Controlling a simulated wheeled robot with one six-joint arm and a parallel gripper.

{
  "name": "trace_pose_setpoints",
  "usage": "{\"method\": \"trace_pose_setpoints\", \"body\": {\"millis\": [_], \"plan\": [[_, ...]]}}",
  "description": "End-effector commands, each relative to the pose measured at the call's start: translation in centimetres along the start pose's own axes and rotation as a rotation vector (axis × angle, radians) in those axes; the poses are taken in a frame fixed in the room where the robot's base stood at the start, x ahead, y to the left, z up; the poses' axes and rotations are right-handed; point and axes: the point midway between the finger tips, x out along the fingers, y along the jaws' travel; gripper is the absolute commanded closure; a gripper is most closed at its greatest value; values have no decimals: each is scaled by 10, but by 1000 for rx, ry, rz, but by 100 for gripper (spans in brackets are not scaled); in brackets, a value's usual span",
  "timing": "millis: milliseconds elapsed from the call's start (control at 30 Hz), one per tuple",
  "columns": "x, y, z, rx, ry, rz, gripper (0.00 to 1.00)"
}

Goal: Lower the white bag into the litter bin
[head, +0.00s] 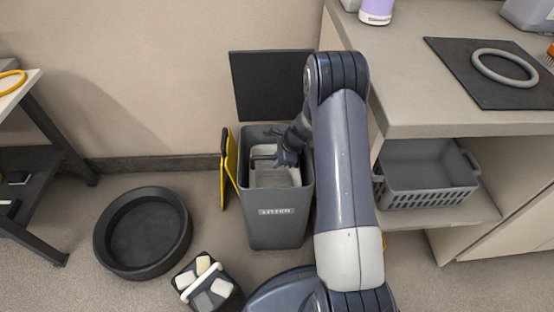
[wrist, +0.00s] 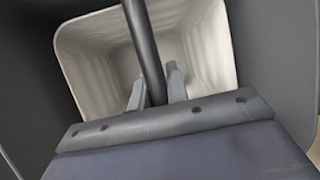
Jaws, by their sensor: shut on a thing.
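The grey litter bin (head: 277,228) stands on the floor against the wall, with its top open and a white label on its front. The white bag (head: 272,179) is inside the bin's mouth, below the rim, and its lower part is hidden by the bin wall. It also shows in the wrist view (wrist: 95,60) as a pale, open-topped shape with a dark bar-like handle (wrist: 144,45) across it. My gripper (wrist: 158,88) is shut on this handle, one finger on each side. In the head view my gripper (head: 283,160) is at the bin's mouth, partly hidden by my arm.
A dark panel (head: 268,90) stands upright behind the bin. A yellow and black folded sign (head: 229,170) is at its left. A round black tub (head: 143,235) and a small black container of pale blocks (head: 207,283) are on the floor. A counter (head: 450,122) is at right.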

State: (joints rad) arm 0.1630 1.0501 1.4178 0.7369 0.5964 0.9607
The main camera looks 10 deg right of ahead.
Motion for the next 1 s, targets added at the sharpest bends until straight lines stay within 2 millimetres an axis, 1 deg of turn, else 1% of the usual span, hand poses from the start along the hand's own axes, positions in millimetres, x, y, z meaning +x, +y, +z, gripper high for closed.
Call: {"method": "trace_pose_setpoints", "body": {"millis": [67,100,400,633,733,867,1000], "plan": [[2,0,-1,0,0,-1,100],[2,0,-1,0,0,-1,83],[2,0,-1,0,0,0,59],[0,0,-1,0,0,0,59],[-7,0,0,0,0,0,59],[-30,-1,0,0,1,-2,59],[-60,-1,1,0,0,-2,59]]}}
